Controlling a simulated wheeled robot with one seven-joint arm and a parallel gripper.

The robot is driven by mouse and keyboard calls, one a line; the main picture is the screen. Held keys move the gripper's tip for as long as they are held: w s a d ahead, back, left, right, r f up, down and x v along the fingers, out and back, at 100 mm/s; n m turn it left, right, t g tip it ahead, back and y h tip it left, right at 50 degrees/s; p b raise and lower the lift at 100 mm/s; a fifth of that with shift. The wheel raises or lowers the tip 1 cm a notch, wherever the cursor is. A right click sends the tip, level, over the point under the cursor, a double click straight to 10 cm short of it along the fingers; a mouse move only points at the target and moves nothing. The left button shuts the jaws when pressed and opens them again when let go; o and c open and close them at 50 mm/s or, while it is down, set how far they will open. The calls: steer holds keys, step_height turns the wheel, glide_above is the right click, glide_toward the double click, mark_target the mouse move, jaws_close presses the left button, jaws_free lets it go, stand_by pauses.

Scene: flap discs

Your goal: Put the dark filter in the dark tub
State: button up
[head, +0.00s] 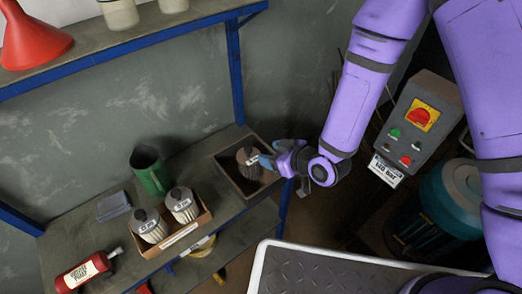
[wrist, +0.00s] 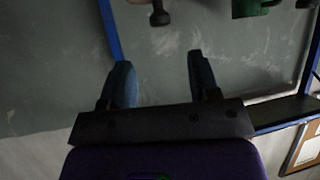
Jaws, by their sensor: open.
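The dark filter (head: 247,157), brownish with a pale label, stands inside the dark tub (head: 232,181), a square open box at the right end of the lower shelf. My gripper (head: 267,161) is at the tub's right side, its blue fingers close beside the filter and partly overlapping it in the head view. Whether they touch it cannot be told. In the wrist view the gripper (wrist: 160,82) has its two blue fingers spread, with only grey wall seen between them.
Left of the tub, a cardboard box (head: 183,240) holds two pale pleated filters. A green can (head: 150,170), blue-grey block (head: 113,206) and red bottle (head: 84,271) share the shelf. An upper shelf (head: 135,37) and blue post (head: 235,72) stand near. A switch box (head: 421,120) is right.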

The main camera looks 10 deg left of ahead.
steer(key=shift+v, duration=0.85)
steer(key=w+d+r+m+t+h, duration=0.1)
steer(key=w+d+r+h, duration=0.1)
steer(key=w+d+r, duration=0.3)
steer(key=w+d+r+m+h, duration=0.1)
steer(key=w+d+r+h, duration=0.15)
steer(key=d+r, duration=0.4)
steer(key=d+r+m+h, duration=0.3)
steer(key=d+r+h, duration=0.1)
steer(key=d+r, duration=0.7)
steer(key=s+d+r+m, duration=0.2)
steer(key=s+d+r, duration=0.2)
steer(key=s, duration=0.3)
steer(key=s+d+r+m+g+h, duration=0.1)
steer(key=s+d+r+m, duration=0.1)
steer(key=s+d+r, duration=0.2)
steer(key=s+d+r+m+h, duration=0.1)
steer(key=s+d+r+m, duration=0.2)
steer(key=s, duration=0.7)
step_height(320, 180, up, 4)
steer(key=shift+s+d+f+g, duration=0.1)
steer(key=shift+s+d+g, duration=0.25)
steer(key=shift+d, duration=0.7)
steer(key=shift+w, duration=0.1)
